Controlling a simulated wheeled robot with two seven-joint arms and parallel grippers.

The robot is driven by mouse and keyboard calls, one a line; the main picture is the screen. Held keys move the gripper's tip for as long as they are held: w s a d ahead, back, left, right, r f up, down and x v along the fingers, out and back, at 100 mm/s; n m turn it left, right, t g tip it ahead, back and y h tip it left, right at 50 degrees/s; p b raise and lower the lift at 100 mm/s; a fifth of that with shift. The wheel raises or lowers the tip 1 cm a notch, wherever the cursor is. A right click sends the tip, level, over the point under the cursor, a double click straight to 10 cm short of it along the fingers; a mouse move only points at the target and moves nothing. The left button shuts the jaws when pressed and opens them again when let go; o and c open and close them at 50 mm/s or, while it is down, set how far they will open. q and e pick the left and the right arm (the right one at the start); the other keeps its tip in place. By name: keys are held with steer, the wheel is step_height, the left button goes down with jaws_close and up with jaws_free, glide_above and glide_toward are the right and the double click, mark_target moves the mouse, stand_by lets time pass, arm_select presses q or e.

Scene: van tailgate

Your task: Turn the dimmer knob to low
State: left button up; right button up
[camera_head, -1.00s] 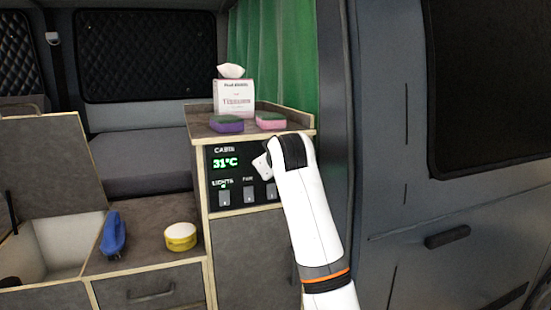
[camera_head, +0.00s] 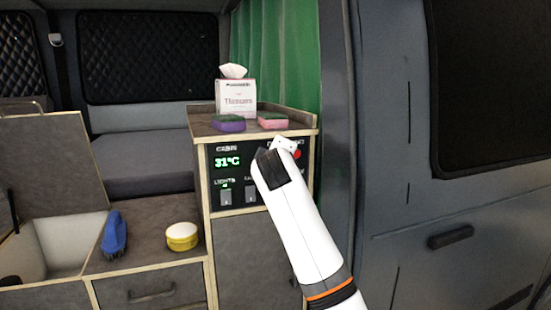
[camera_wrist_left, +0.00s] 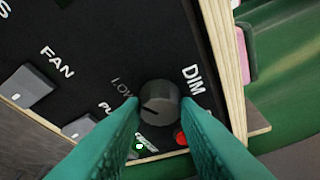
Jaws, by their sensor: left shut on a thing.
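The dimmer knob (camera_wrist_left: 159,94) is a dark grey round knob on the black control panel (camera_wrist_left: 95,45). The LOW label is at its upper left in the left wrist view, DIM at its upper right. In the head view my white arm hides the knob and the fingers. My right gripper is in neither view.
A red button (camera_wrist_left: 181,139) and green light (camera_wrist_left: 140,146) sit close beside the fingers. Rocker switches (camera_head: 225,196) line the panel. Above, the counter (camera_head: 204,129) holds a tissue box (camera_head: 236,98), a purple sponge (camera_head: 228,124) and a pink sponge (camera_head: 272,121).

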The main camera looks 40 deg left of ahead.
arm_select(q)
steer(key=shift+r, duration=0.35)
steer(key=o, duration=0.9)
steer(key=shift+o, duration=0.4)
steer(key=shift+f, duration=0.2)
